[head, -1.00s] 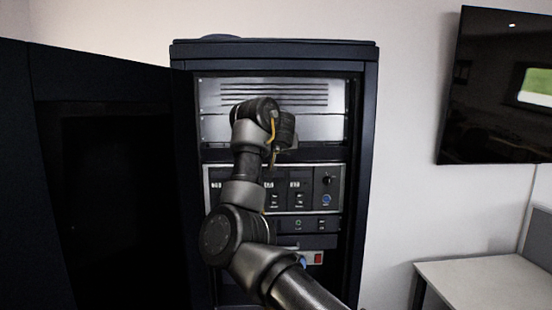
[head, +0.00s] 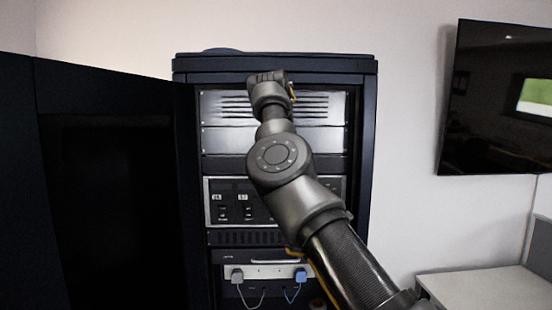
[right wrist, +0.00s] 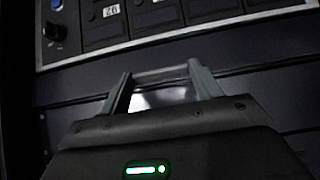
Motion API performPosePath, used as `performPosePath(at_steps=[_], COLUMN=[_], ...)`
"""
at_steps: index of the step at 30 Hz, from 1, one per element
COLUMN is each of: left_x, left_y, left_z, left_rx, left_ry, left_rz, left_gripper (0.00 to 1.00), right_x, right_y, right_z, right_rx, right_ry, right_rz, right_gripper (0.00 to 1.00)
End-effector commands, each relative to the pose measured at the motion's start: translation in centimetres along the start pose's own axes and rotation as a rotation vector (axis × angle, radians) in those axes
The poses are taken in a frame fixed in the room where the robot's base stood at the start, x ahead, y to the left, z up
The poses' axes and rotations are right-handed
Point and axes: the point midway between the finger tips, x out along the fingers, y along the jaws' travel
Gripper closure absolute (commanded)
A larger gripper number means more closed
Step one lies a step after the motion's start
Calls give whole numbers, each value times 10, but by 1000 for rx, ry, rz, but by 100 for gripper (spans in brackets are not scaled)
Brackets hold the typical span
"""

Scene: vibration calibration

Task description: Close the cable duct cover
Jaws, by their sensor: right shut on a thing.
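No part is clearly recognisable as the cable duct cover. The silver slotted panel (head: 225,105) is upright in the cabinet's top bay, with a plain silver strip (head: 228,140) under it. My right arm reaches up in front of them in the head view; its wrist end hides part of the slots, and its fingertips cannot be made out there. In the right wrist view my right gripper (right wrist: 163,74) has its two fingers apart, shut on a pale bar-like piece (right wrist: 160,76) between them. Whether this piece belongs to the cover cannot be told. My left gripper is not in view.
The black cabinet (head: 365,130) has its door (head: 110,90) swung open at the left. An instrument panel (head: 230,187) sits mid-cabinet. Below it, a grey plug (head: 237,275) and a blue plug (head: 300,275) have cables hanging. A table (head: 490,287) stands at the right.

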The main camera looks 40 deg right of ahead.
Motion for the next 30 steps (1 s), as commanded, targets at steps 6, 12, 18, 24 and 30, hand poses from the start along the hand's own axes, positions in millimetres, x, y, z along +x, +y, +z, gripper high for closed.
performPosePath(at_steps=[6,12,18,24,30], left_x=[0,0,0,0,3], left_y=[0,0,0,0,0], left_z=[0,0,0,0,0], left_rx=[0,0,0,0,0], left_ry=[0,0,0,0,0], left_rz=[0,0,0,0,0], left_gripper=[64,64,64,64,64], right_x=[1,1,1,1,-2], right_y=[0,0,0,0,0], right_z=[2,2,2,1,1], right_rx=[2,3,2,2,3], right_ry=[-11,-11,-10,-8,-5], right_rz=[-1,-1,0,0,-2], right_gripper=[59,59,18,15,15])
